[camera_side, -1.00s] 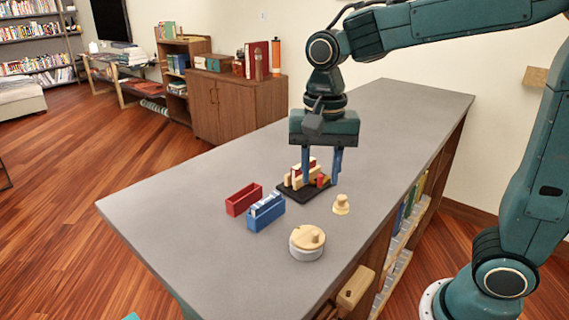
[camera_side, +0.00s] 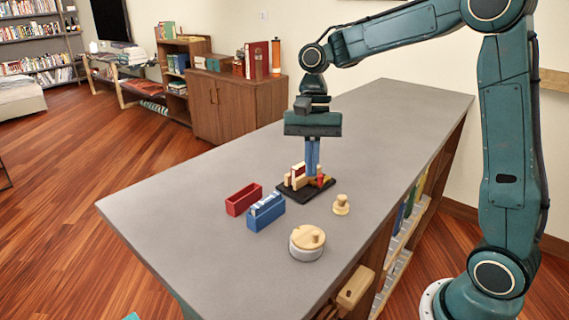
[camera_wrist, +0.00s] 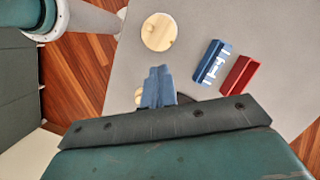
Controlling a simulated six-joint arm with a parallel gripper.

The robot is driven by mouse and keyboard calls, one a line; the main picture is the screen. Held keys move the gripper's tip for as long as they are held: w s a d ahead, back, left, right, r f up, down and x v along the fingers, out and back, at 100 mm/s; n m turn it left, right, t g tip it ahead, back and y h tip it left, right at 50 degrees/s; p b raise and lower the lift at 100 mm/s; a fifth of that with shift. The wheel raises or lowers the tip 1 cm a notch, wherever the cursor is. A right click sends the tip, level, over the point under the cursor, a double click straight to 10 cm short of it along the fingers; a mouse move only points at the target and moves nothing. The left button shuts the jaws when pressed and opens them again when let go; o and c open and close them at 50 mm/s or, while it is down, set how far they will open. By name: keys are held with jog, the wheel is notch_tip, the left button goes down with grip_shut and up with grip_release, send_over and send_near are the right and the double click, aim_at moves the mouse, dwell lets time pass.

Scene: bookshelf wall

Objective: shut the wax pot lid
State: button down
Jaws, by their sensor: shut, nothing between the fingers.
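The wax pot (camera_side: 306,253) is a short pale grey round pot near the front right edge of the grey counter. Its light wooden lid (camera_side: 303,236) lies over the top, with a round knob toward the right. I cannot tell whether the lid is fully seated. In the wrist view the lid (camera_wrist: 156,30) is a pale disc beyond my fingertips. My gripper (camera_side: 312,174) is shut and empty, pointing down over the black tray, behind and apart from the pot. Its blue fingers (camera_wrist: 158,72) show together in the wrist view.
A black tray (camera_side: 291,195) holds wooden blocks and a red-and-white piece under my gripper. A small wooden stamp-like piece (camera_side: 341,205) stands right of it. A blue box (camera_side: 264,220) and red box (camera_side: 240,203) stand left of the pot. The counter's left side is clear.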

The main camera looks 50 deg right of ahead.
jog(key=shift+g+y, duration=0.3)
jog(key=shift+y, duration=0.2)
jog(key=d, duration=0.2)
jog(key=w+d+f, duration=0.1)
jog(key=d, duration=0.1)
jog(key=shift+f, duration=0.1)
jog(key=shift+s+a+f, duration=0.1)
jog(key=shift+a+f, duration=0.1)
send_near(309, 233)
jog(key=f, duration=0.1)
jog(key=d+f, duration=0.1)
jog(key=f, duration=0.2)
jog(key=shift+s+d+f, duration=0.25)
jog(key=shift+d+f, duration=0.1)
jog(key=shift+f, duration=0.05)
jog(key=shift+s+a+f, duration=0.2)
jog(key=shift+s+a, duration=0.35)
jog(key=shift+a, duration=0.25)
jog(key=shift+s+a, duration=0.6)
jog(key=shift+a, duration=0.25)
